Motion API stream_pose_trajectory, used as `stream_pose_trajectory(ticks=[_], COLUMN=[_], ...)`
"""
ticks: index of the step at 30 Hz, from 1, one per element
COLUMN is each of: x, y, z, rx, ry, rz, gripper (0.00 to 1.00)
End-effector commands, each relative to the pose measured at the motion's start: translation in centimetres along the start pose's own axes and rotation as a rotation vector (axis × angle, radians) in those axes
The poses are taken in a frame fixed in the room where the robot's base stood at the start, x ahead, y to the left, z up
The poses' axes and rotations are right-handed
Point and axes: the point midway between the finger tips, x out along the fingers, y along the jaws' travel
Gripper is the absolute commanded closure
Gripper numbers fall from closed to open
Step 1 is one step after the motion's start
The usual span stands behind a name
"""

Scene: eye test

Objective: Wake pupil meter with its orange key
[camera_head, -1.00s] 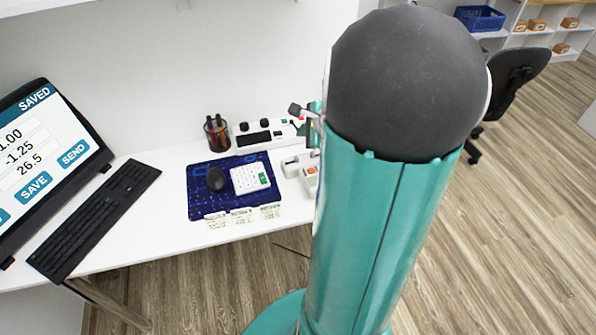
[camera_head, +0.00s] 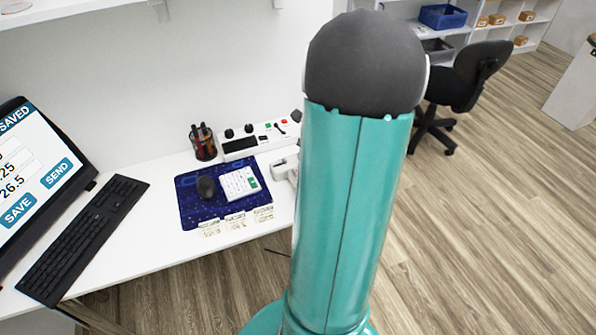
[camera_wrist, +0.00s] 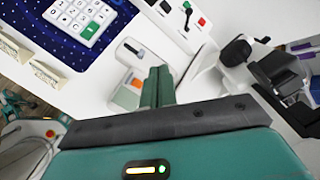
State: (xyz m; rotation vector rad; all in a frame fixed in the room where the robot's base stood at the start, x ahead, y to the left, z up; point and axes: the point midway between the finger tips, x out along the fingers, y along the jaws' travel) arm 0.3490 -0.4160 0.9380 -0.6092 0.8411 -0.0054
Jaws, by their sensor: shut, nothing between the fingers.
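In the wrist view, a white device, apparently the pupil meter (camera_wrist: 134,53), lies on the white desk above and left of my fingers. An orange key (camera_wrist: 137,84) shows on a white part just below it; whether both parts are one body I cannot tell. My gripper (camera_wrist: 159,72) is shut and empty, its green fingers side by side, just right of the orange key in the picture. Its height above the desk is unclear. In the head view, a white device (camera_head: 283,167) shows beside my arm; my arm hides the orange key and my gripper.
A white control box (camera_head: 255,138) with knobs and a lever stands behind. A blue mat (camera_head: 190,213) holds a black mouse (camera_head: 206,187) and white keypad (camera_head: 240,183). A pen cup (camera_head: 204,147), keyboard (camera_head: 85,235) and monitor (camera_head: 35,180) stand further left. Black equipment (camera_wrist: 285,75) is at right.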

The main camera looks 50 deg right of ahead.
Motion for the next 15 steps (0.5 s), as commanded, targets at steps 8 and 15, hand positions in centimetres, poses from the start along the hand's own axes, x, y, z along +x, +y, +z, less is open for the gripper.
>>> stream_pose_trajectory(ticks=[8, 15], x=[1.6, 3.9], y=[1.3, 3.1], z=[-0.8, -2.3], rx=[0.001, 0.001], ry=[-0.003, -0.003], rz=[0.005, 0.006], gripper=[1.00, 1.00])
